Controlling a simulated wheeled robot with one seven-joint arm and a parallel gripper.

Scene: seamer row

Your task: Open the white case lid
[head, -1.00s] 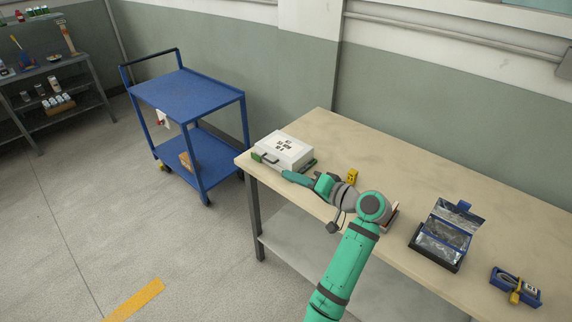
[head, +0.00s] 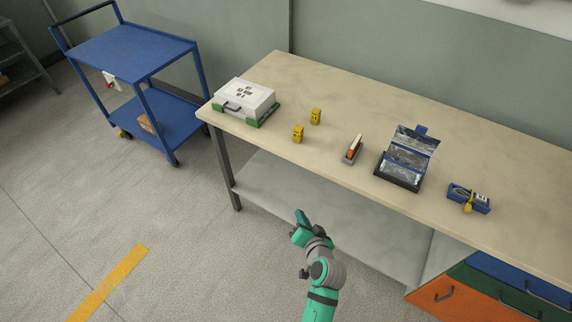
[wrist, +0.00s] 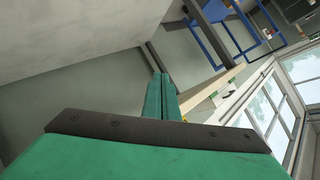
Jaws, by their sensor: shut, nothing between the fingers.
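The white case (head: 245,97) sits at the far left end of the table, with a dark handle on its front and green at its lower corners. Its lid is down. My gripper (head: 299,214) is away from the case, in front of the table and near the level of the lower shelf. In the wrist view my gripper's two green fingers (wrist: 161,95) lie together, shut and empty.
On the table (head: 330,90) stand two yellow blocks (head: 298,134), a small holder with red and white items (head: 353,148), an open dark case (head: 402,160) and a blue box (head: 469,198). A blue cart (head: 130,50) stands left of the table. Orange, green and blue drawers (head: 447,296) are at lower right.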

